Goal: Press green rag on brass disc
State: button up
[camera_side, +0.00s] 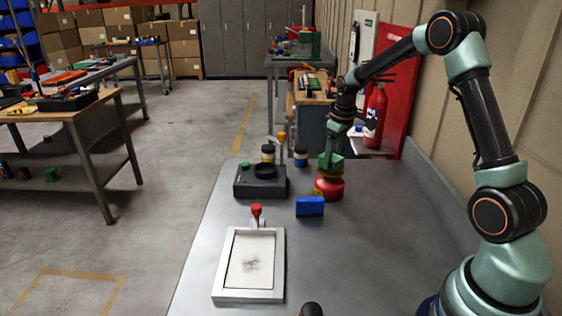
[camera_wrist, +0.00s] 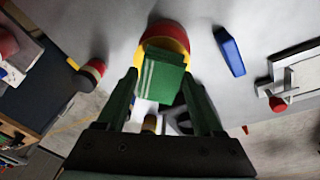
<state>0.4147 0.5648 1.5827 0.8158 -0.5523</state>
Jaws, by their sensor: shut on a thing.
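My gripper (camera_side: 331,164) points down near the back of the grey bench. It is shut on the green rag, a folded-looking green block (camera_wrist: 160,80) between the green fingers in the wrist view. Directly under it is a red can (camera_side: 329,188), and its red rim (camera_wrist: 170,31) shows in the wrist view. A yellow, brass-like disc (camera_wrist: 166,44) shows inside that rim, partly hidden by the rag. The rag is over the disc's near edge. I cannot tell whether the rag touches the disc.
A blue block (camera_side: 310,206) lies in front of the can. A pale framed tray (camera_side: 220,262) with a red knob (camera_side: 257,210) is nearer. A dark grey box (camera_side: 247,188) stands left of the can, with small jars (camera_side: 300,157) behind. The bench's front right is clear.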

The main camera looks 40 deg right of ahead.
jog(key=shift+f, duration=0.95)
dwell(1.1)
jog(key=shift+r, duration=3.55)
jog(key=shift+a, duration=0.1)
